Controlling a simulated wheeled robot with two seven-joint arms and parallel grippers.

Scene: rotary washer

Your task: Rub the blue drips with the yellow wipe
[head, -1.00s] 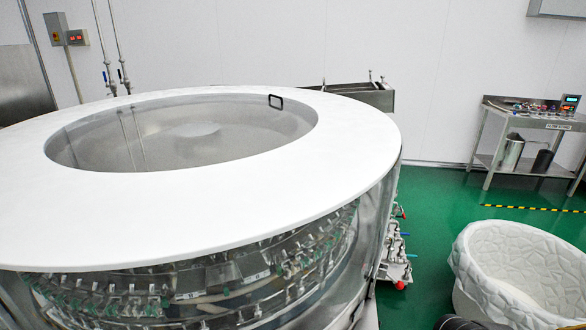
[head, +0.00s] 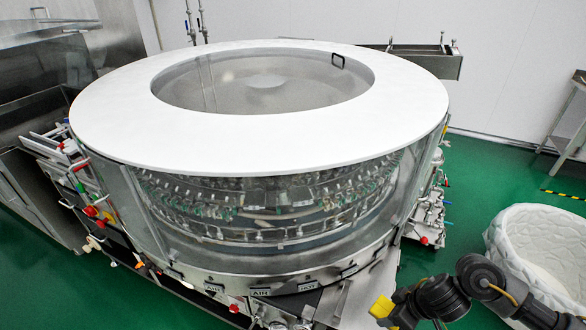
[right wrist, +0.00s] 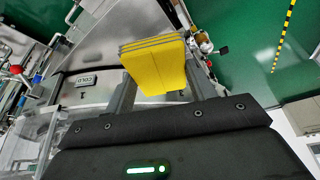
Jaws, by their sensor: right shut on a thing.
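The yellow wipe (right wrist: 155,68) is a folded, layered pad between the fingers of my right gripper (right wrist: 160,88) in the right wrist view. In the head view the wipe (head: 382,308) shows as a small yellow patch at the bottom, at the end of my right arm. My right gripper (head: 397,313) is shut on it, in front of the washer's lower right side and apart from the white top. I cannot make out any blue drips in these frames. My left gripper is not in view.
The round washer (head: 120,128) has a flat white ring top and clear side walls. Valves and pipes (head: 430,215) stick out at its right. A white bin (head: 510,235) stands near my right arm. Green floor is clear between washer and back wall at right.

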